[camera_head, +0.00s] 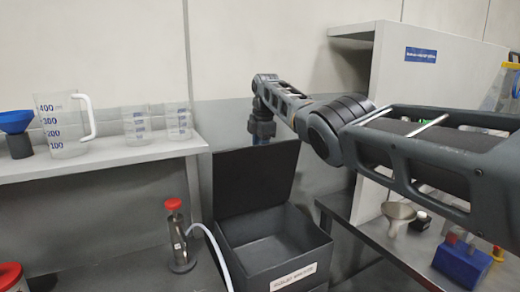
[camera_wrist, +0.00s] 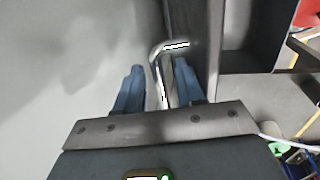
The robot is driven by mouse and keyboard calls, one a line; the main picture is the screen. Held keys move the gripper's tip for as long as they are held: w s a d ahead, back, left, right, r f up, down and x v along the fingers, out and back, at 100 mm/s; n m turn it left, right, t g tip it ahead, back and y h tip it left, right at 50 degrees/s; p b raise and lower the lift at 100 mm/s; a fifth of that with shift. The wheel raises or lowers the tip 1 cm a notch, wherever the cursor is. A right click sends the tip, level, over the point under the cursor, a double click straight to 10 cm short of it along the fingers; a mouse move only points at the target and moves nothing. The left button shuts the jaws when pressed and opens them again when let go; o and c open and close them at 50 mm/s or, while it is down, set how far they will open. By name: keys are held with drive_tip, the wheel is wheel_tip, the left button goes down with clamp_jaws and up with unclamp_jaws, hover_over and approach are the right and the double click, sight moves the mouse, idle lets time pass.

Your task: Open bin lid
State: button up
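The dark grey bin (camera_head: 275,250) stands in the middle of the head view with a white label on its front. Its lid (camera_head: 255,180) is raised, standing nearly upright at the back, and the bin's inside shows empty. My gripper (camera_head: 262,138) is at the lid's top edge, its fingertips partly hidden behind the lid. In the wrist view my gripper's blue fingers (camera_wrist: 158,72) are apart, on either side of a shiny metal handle (camera_wrist: 161,75) on the lid (camera_wrist: 195,45). Gaps show between the fingers and the handle. The open bin (camera_wrist: 258,40) shows at right.
A shelf (camera_head: 95,165) at left holds a measuring jug (camera_head: 62,125), two beakers and a blue funnel. A red-topped bottle (camera_head: 178,240) with a white tube stands left of the bin. A bench (camera_head: 395,245) at right holds a funnel (camera_head: 398,215) and a blue rack.

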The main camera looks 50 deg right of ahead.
drive_tip(key=shift+r, duration=0.1)
wheel_tip(320, 180, up, 8)
drive_tip(key=s+b, duration=0.1)
drive_tip(key=shift+s+a+f+b, duration=0.25)
drive_tip(key=shift+b, duration=0.15)
